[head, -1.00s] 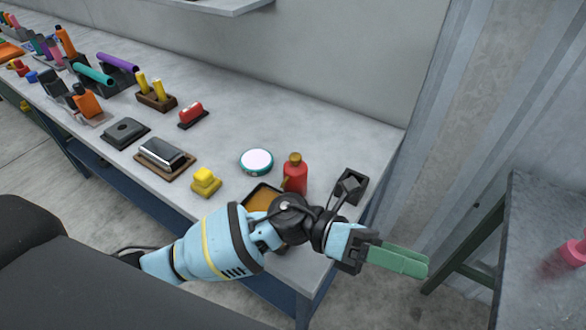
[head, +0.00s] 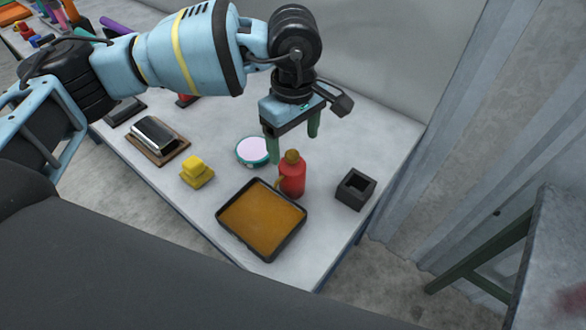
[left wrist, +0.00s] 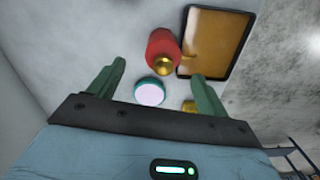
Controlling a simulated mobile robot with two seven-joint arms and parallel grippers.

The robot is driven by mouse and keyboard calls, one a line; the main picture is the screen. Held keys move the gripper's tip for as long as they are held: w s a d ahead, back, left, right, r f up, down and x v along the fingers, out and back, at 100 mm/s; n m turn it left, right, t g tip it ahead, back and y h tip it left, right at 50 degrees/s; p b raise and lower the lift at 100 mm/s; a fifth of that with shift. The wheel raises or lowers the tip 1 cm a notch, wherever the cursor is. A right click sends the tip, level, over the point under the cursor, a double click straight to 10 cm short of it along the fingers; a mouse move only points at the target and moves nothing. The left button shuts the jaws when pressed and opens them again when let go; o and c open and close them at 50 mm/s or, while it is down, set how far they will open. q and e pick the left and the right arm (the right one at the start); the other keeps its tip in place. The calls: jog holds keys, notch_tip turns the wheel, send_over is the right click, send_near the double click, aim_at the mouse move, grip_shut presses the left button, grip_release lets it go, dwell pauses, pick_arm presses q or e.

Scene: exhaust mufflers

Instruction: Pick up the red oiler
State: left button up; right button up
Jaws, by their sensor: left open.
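The red oiler (head: 292,176), a red bottle with a brownish-gold cap, stands upright on the grey table between the tray and the black block. My left gripper (head: 291,144) hangs above the table by the oiler's cap, pointing down. Its two green fingers are spread and hold nothing. In the left wrist view the oiler (left wrist: 162,48) shows past the fingertips of my left gripper (left wrist: 160,74), its gold cap facing the camera. My right gripper is not in view.
A black-rimmed tray of amber liquid (head: 262,182) lies directly in front of the oiler. A round white-and-teal disc (head: 252,151) is to its left, a black hollow block (head: 355,189) to its right. A yellow object (head: 196,172) and a metal-topped block (head: 157,136) sit further left.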

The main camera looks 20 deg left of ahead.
aim_at(293, 164)
pick_arm(q)
jog(key=shift+a, duration=0.2)
jog(key=shift+s+d+f+p, duration=0.15)
jog(key=shift+f+p, duration=0.1)
jog(key=shift+f, duration=1.7)
jog(key=shift+s+a+f+p, duration=0.1)
jog(key=shift+s+f+p, duration=0.1)
jog(key=shift+f, duration=1.7)
jog(key=shift+w, duration=0.1)
jog(key=c, duration=1.2)
jog(key=shift+c, duration=0.2)
jog(key=shift+r, duration=0.15)
notch_tip(293, 164, up, 10)
jog(key=shift+f, duration=0.1)
